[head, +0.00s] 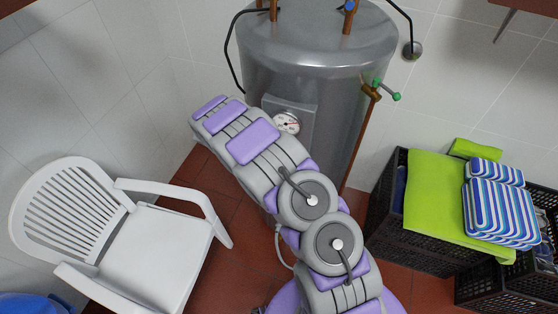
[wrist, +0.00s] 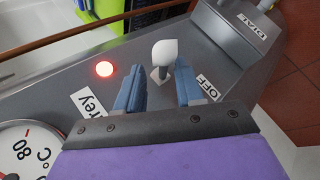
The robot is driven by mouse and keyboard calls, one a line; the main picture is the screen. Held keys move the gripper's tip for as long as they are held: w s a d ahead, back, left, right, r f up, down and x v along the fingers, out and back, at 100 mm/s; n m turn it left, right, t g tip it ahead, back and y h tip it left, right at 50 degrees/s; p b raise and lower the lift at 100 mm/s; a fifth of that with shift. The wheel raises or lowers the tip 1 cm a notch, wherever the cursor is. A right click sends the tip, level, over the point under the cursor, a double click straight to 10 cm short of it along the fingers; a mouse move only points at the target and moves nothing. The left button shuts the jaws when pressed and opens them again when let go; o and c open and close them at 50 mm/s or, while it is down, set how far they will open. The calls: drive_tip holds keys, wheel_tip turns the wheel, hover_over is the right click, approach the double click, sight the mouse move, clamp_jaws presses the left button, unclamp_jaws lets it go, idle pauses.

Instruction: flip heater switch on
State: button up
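The heater is a grey metal tank (head: 310,60) at the top middle of the head view. Its front control box (head: 295,104) is partly covered by my arm. In the wrist view, the switch (wrist: 165,54) has a white paddle-shaped knob on a short stem, standing on the grey panel. My gripper (wrist: 160,75) is open, with its two blue fingers apart on either side of the switch stem. I cannot tell whether either finger touches it. An OFF label (wrist: 206,87) lies beside the right finger. A red light (wrist: 104,69) glows left of the switch. The gripper is not discernible in the head view.
A dial gauge (wrist: 22,150) is at the wrist view's lower left. A white plastic chair (head: 150,250) stands left. Black crates (head: 390,205) with green and striped cloths (head: 500,205) stand right. A thin pipe with a green-handled valve (head: 385,92) runs beside the tank.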

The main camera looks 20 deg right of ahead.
drive_tip(key=p+v, duration=0.1)
drive_tip(key=v, duration=1.5)
drive_tip(key=shift+a+r, duration=0.2)
drive_tip(key=s+d+r+m+g+y+b, duration=0.1)
drive_tip(key=s+d+r+y, duration=0.1)
drive_tip(key=s+d+r, duration=0.6)
drive_tip(key=s+d+r+g+y+b, duration=0.1)
drive_tip(key=s+d+r+y, duration=0.15)
drive_tip(key=s+r, duration=0.5)
drive_tip(key=s+a+f+y, duration=0.1)
drive_tip(key=s+a+y, duration=0.1)
drive_tip(key=s, duration=1.1)
drive_tip(key=s+a+f+n+t+y+b, duration=0.1)
drive_tip(key=s+a+y, duration=0.1)
drive_tip(key=s, duration=1)
drive_tip(key=shift+s+f+y, duration=0.3)
drive_tip(key=shift+s+y, duration=0.05)
drive_tip(key=shift+s, duration=0.05)
